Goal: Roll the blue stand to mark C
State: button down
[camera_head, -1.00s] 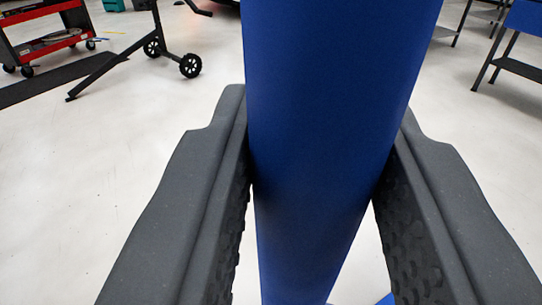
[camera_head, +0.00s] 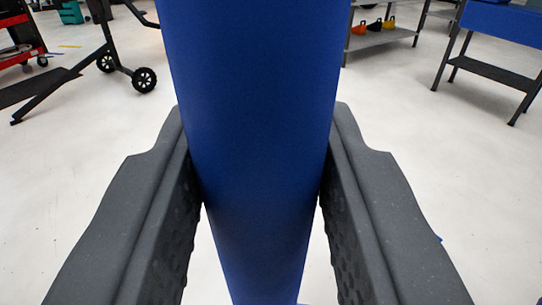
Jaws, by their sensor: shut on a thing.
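A thick blue upright cylinder (camera_head: 255,110), which looks like the column of the blue stand or a roll on it, fills the middle of the view. It runs from the top edge to the bottom edge, and its top and foot are out of view. My gripper (camera_head: 262,170) is shut on it, with one dark grey finger against each side. Mark C is not in view.
A black wheeled stand (camera_head: 113,60) is at the upper left, near a red cart (camera_head: 22,35). A shelf with funnels (camera_head: 380,38) is at the back. A blue-topped table (camera_head: 505,22) stands at the upper right. The pale floor between is clear.

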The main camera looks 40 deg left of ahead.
jog(key=shift+w+d+r, duration=0.2)
jog(key=shift+w+r, duration=0.05)
jog(key=shift+r, duration=0.2)
jog(key=shift+w+d+r, duration=0.15)
jog(key=shift+w+r, duration=0.05)
jog(key=shift+r, duration=0.2)
jog(key=c, duration=1.1)
grip_release()
jog(key=shift+w+f, duration=0.15)
jog(key=shift+c, duration=0.2)
jog(key=shift+w+d+f, duration=0.1)
jog(key=shift+w+f, duration=0.25)
jog(key=shift+f, duration=0.25)
jog(key=shift+s+a, duration=0.3)
jog(key=shift+s, duration=0.1)
jog(key=shift+s+a, duration=0.1)
jog(key=shift+s, duration=0.1)
jog(key=shift+s+d, duration=0.2)
jog(key=shift+s, duration=0.2)
jog(key=shift+p+v, duration=0.8)
jog(key=shift+v, duration=5.65)
